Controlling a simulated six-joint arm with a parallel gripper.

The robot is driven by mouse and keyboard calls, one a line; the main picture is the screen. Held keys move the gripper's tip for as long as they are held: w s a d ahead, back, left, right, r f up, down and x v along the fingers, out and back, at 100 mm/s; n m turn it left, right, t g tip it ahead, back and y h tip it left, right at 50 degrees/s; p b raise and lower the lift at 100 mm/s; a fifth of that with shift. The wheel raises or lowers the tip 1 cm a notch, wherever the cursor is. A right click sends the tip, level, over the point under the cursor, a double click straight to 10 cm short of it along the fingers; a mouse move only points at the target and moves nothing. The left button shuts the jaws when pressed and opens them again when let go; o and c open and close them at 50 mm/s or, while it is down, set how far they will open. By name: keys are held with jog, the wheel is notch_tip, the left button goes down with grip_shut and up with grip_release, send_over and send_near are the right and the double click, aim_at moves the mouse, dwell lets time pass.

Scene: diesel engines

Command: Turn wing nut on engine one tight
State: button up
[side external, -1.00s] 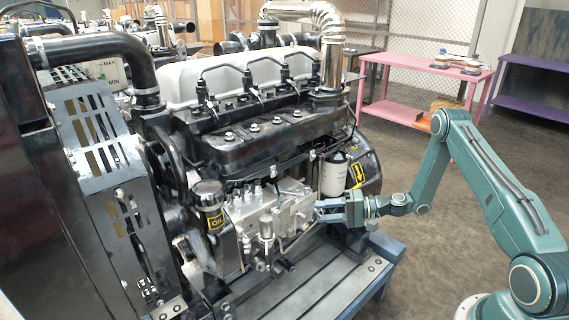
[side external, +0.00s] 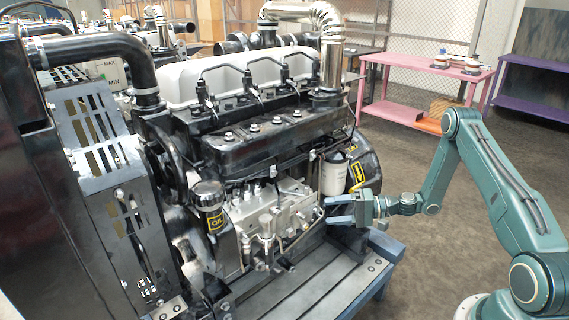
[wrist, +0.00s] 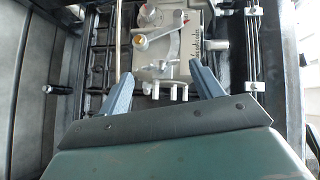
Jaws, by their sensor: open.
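The engine (side external: 255,130) stands on a blue-grey stand, with a silver metal housing (side external: 270,212) low on its near side. My gripper (side external: 328,209) is open just right of this housing, its fingers pointing left toward it. In the wrist view my gripper (wrist: 161,72) shows two spread blue-grey fingers with no object held between them. Ahead of the fingertips is the metal housing (wrist: 175,40) with a lever (wrist: 158,35), and small silver prongs show between the fingers. I cannot clearly tell which small fitting is the wing nut.
A white filter (side external: 335,175) is just above my gripper on the engine. The stand (side external: 330,285) reaches out below. A pink table (side external: 425,65) and a purple table (side external: 535,75) are at the back right. Floor right of the engine is mostly open.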

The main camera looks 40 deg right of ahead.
jog(key=v, duration=1.1)
jog(key=shift+r, duration=0.1)
jog(key=s+a+r+n+g+h, duration=0.2)
jog(key=a+r+n+g+h, duration=0.5)
jog(key=a+r, duration=0.75)
jog(key=s+a+r+h, duration=0.1)
jog(key=s+r+h, duration=0.1)
jog(key=s+r, duration=0.3)
jog(key=s+a+r+h, duration=0.2)
jog(key=s+r, duration=0.4)
jog(key=s, duration=0.6)
jog(key=shift+a+r+n+t, duration=0.2)
jog(key=shift+a+n+t, duration=0.1)
jog(key=shift+s+d, duration=0.15)
jog(key=shift+s, duration=0.6)
jog(key=shift+c, duration=0.3)
